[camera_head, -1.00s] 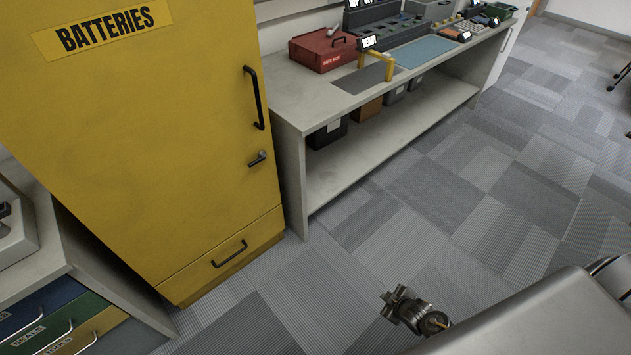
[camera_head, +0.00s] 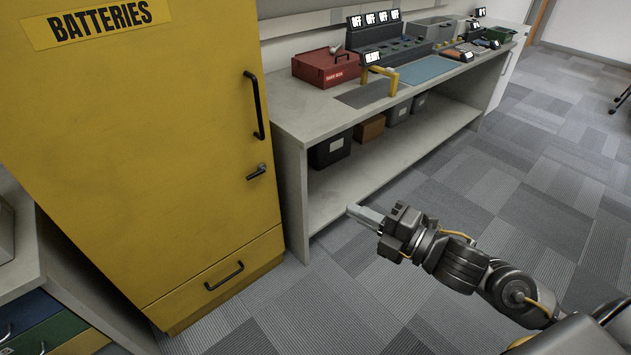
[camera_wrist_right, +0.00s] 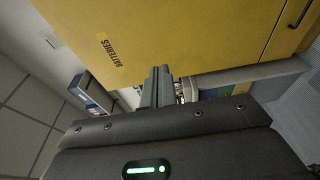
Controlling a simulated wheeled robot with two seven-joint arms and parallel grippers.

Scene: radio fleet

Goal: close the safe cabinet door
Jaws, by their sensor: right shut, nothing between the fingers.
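The yellow safe cabinet (camera_head: 150,180) stands at the left, with a "BATTERIES" label (camera_head: 98,22) on its door. The door looks flush with the cabinet front. Its long black handle (camera_head: 254,105) is near the right edge, with a small latch lever (camera_head: 257,172) below it. My right gripper (camera_head: 352,210) is shut and empty, out in front of the workbench, to the right of the cabinet and apart from it. In the right wrist view its closed fingers (camera_wrist_right: 157,87) point toward the yellow door (camera_wrist_right: 200,35), seen sideways. My left gripper is not in view.
A grey workbench (camera_head: 300,105) with a lower shelf stands right of the cabinet. It bears a red box (camera_head: 325,68), a yellow bracket (camera_head: 392,76) and a blue mat (camera_head: 426,69). A drawer (camera_head: 220,275) lies below the cabinet door. Carpet (camera_head: 530,190) is clear at right.

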